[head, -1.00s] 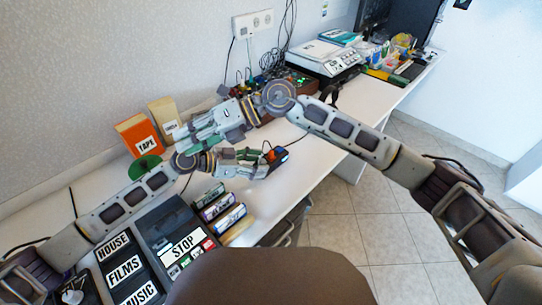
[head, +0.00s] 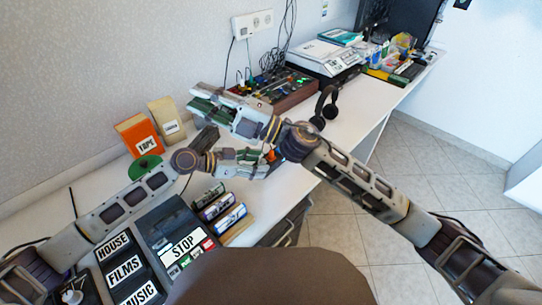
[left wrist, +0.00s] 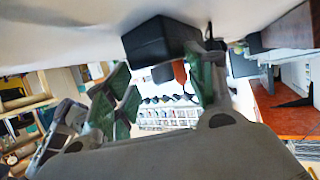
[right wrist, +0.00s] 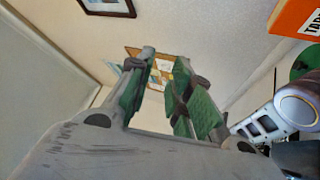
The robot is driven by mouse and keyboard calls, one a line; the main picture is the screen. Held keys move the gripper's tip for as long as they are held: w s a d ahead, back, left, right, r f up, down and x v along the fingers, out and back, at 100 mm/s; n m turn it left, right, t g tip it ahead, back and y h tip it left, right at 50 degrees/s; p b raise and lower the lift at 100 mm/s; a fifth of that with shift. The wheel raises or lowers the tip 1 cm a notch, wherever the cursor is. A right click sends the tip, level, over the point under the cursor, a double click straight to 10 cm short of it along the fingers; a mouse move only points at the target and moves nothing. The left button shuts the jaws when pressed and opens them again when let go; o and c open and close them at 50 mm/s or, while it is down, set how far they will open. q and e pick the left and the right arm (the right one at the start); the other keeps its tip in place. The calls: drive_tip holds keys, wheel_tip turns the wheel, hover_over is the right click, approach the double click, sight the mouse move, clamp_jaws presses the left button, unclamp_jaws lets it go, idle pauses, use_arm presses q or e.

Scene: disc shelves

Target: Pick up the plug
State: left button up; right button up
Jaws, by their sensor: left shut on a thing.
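My left gripper (head: 266,161) is over the front part of the white desk, shut on what looks like the plug. Only a small orange part of the plug (head: 270,156) shows in the head view, because my right arm covers the rest. In the left wrist view a black block (left wrist: 158,40) and an orange-red part sit by the green finger pads; exact contact is hard to see. My right gripper (head: 192,103) is raised over the back of the desk. In the right wrist view its green-padded fingers (right wrist: 166,88) stand apart with nothing between them.
An orange TAPE box (head: 137,136) and a tan box (head: 166,120) stand at the wall. A mixer panel (head: 285,88), headphones (head: 325,105) and a white device (head: 322,62) are further back. A STOP case (head: 182,245) and several small boxes lie in front.

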drive_tip(key=w+d+f+m+t+h, duration=0.35)
drive_tip(key=d+m+t+h, duration=0.2)
drive_tip(key=m, duration=0.35)
drive_tip(key=w+d+f+m+t+h, duration=0.2)
drive_tip(key=d+f+m+t+h, duration=0.3)
drive_tip(key=m, duration=0.4)
drive_tip(key=s+d+f+m+g+h, duration=0.1)
drive_tip(key=s+d+f+m+h, duration=0.1)
drive_tip(key=d+f, duration=0.3)
drive_tip(key=s+d+f+m+g+h, duration=0.2)
drive_tip(key=s+d+f+m+h, duration=0.1)
drive_tip(key=f, duration=0.6)
drive_tip(key=shift+s+d+m, duration=0.35)
drive_tip(key=shift+d+m, duration=0.5)
drive_tip(key=shift+m, duration=0.35)
drive_tip(key=shift+w+a, duration=0.1)
approach(271, 156)
drive_tip(key=shift+r+x, duration=0.15)
drive_tip(key=shift+x, duration=0.65)
drive_tip(key=shift+r+x, duration=0.15)
drive_tip(key=shift+x, duration=0.65)
drive_tip(key=shift+w, duration=0.15)
drive_tip(key=shift+w, duration=0.1)
